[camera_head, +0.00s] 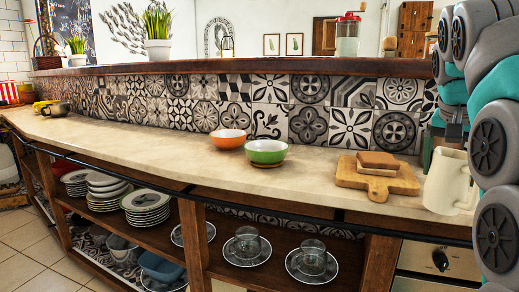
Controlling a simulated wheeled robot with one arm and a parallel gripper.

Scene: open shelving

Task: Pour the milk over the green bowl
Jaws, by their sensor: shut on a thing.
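The green bowl (267,152) stands upright on the counter, near the middle of the view. A cream-white jug (447,182) with a handle is at the right end of the counter, upright; I take it for the milk. My gripper (442,142) is at the jug's top, right of the green bowl and well apart from it. It is shut on the jug, though its fingers are mostly hidden by the jug and my arm. The inside of the jug is hidden, and I cannot tell whether its base touches the counter.
An orange bowl (228,139) sits close behind and left of the green bowl. A wooden board (349,179) with bread-like slices (378,160) lies between the green bowl and the jug. The tiled wall (307,126) and ledge (215,70) rise behind. The counter (150,137) is clear left of the bowls.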

